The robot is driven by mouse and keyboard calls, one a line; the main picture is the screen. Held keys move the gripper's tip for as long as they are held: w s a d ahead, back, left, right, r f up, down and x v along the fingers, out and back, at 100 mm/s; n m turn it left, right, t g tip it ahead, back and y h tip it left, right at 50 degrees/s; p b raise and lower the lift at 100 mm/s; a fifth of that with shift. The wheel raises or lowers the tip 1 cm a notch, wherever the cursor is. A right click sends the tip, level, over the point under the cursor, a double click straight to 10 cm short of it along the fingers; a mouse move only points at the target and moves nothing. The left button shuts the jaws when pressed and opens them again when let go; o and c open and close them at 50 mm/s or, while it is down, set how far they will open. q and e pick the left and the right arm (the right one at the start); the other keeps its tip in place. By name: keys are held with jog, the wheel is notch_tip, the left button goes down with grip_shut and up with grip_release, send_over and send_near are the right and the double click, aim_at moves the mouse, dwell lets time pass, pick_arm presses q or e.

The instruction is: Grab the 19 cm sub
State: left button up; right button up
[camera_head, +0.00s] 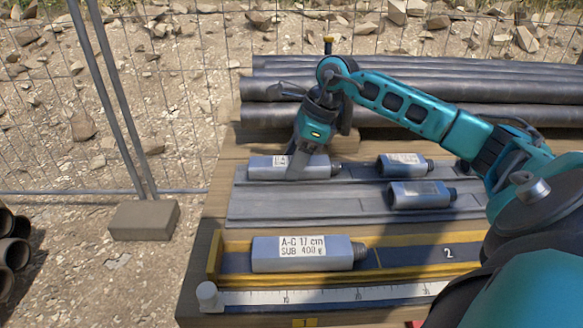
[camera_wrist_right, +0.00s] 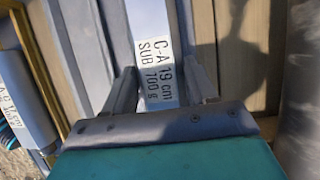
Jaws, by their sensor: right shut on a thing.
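The 19 cm sub (camera_head: 263,172) is a grey block with a dark threaded end, at the left of the grey rack behind the tray. In the right wrist view its label reads "C-A 19 cm SUB 700 g" on the sub (camera_wrist_right: 152,30). My right gripper (camera_head: 301,166) reaches down over it and is shut on it, with a finger on each side in the right wrist view (camera_wrist_right: 160,88). I cannot tell whether the sub is clear of the rack. My left gripper is not in view.
A sub labelled "A-C 17 cm SUB 400 g" (camera_head: 264,262) lies in the yellow-edged tray (camera_head: 400,240) above a ruler (camera_head: 350,295). Two smaller subs (camera_head: 403,168) (camera_head: 415,198) lie right on the rack (camera_head: 340,205). Long pipes (camera_head: 270,90) lie behind.

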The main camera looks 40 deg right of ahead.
grip_shut()
jog(key=shift+r, duration=0.1)
